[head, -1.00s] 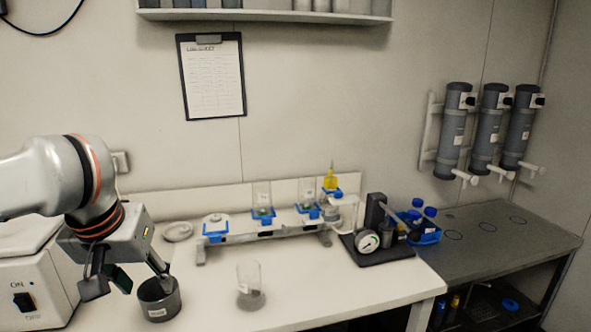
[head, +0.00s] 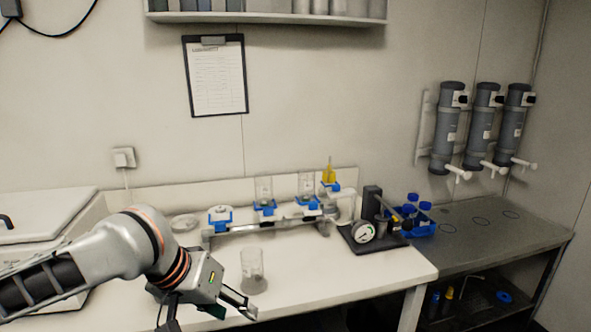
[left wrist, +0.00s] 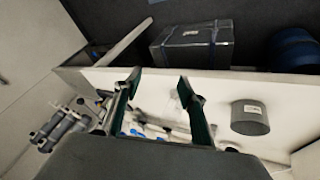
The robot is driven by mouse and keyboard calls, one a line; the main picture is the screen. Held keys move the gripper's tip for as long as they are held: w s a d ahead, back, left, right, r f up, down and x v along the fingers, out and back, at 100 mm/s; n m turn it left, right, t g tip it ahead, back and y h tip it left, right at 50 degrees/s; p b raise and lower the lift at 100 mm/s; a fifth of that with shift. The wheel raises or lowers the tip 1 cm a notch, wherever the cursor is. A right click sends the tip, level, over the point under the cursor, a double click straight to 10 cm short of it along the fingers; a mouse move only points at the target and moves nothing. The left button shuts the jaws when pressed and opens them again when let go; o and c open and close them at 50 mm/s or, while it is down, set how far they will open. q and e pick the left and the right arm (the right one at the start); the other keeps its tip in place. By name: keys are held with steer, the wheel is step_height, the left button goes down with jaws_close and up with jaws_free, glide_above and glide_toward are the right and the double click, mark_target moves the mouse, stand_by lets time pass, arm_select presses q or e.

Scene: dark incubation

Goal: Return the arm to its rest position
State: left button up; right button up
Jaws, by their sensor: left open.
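My left arm (head: 125,245) comes in from the left, low over the bench's left end. My left gripper (head: 207,314) is open and empty, with its fingers pointing down near the front of the bench. In the left wrist view the two fingers (left wrist: 159,82) stand apart with nothing held between them. A dark grey cup (left wrist: 250,117) with a pale label stands on the bench, clear of the fingers in that view. In the head view the arm mostly hides this cup. My right gripper is not in view.
A clear beaker (head: 253,280) stands right of my left gripper. Behind it is a white rack (head: 270,226) with blue holders. A gauge device (head: 363,233) and blue-capped bottles (head: 424,212) stand farther right. A white appliance (head: 45,215) is at left. A grey case (left wrist: 195,45) lies beyond the bench edge.

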arm_select(q)
steer(key=w+d+f+m+t+h, duration=0.15)
steer(key=d+f+h, duration=0.25)
steer(key=d+f, duration=0.4)
step_height(320, 180, down, 8)
steer(key=a+n+t, duration=0.1)
steer(key=t, duration=0.2)
steer(key=s+a+f+y, duration=0.3)
steer(key=s+a+f, duration=0.5)
steer(key=f, duration=0.3)
steer(key=s+a+f+m+t+y, duration=0.1)
steer(key=s+a+f+y, duration=0.2)
steer(key=s+a+f, duration=0.6)
step_height(320, 180, down, 2)
steer(key=shift+s+a+f, duration=0.1)
steer(key=shift+s+a, duration=0.1)
steer(key=shift+s, duration=0.3)
steer(key=shift+m+t, duration=0.25)
steer(key=c, duration=0.4)
steer(key=shift+d, duration=0.1)
